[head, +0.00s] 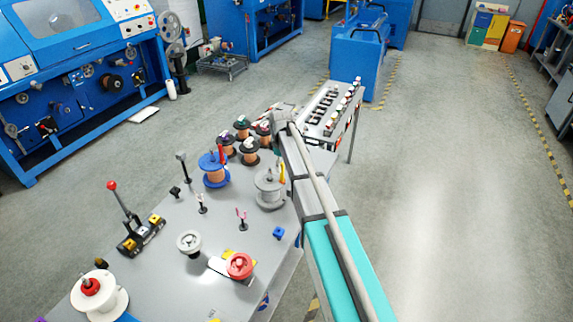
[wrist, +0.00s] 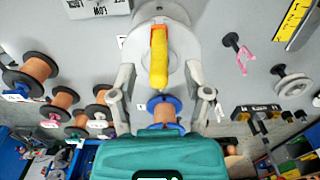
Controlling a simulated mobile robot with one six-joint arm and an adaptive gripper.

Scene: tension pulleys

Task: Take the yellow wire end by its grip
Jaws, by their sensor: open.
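The yellow wire end (wrist: 159,62) shows in the wrist view as a yellow grip with an orange tip, in front of a pale grey spool (wrist: 178,28). In the head view the yellow wire end (head: 282,173) stands at the right side of the grey spool (head: 269,192), close beside my arm. My gripper (wrist: 161,72) is open in the wrist view. Its two fingers stand apart to the left and right of the yellow grip, with nothing held. I cannot tell how far the grip is from the fingers in depth. In the head view my fingers are not clearly visible.
A blue spool (head: 214,176) with a red grip stands left of the grey one. Several copper-wound spools (head: 249,158) stand behind. A pink hook (head: 242,222), a red-topped lever (head: 112,187) and a red spool (head: 239,266) occupy the table (head: 180,290). A rack table (head: 325,120) stands beyond.

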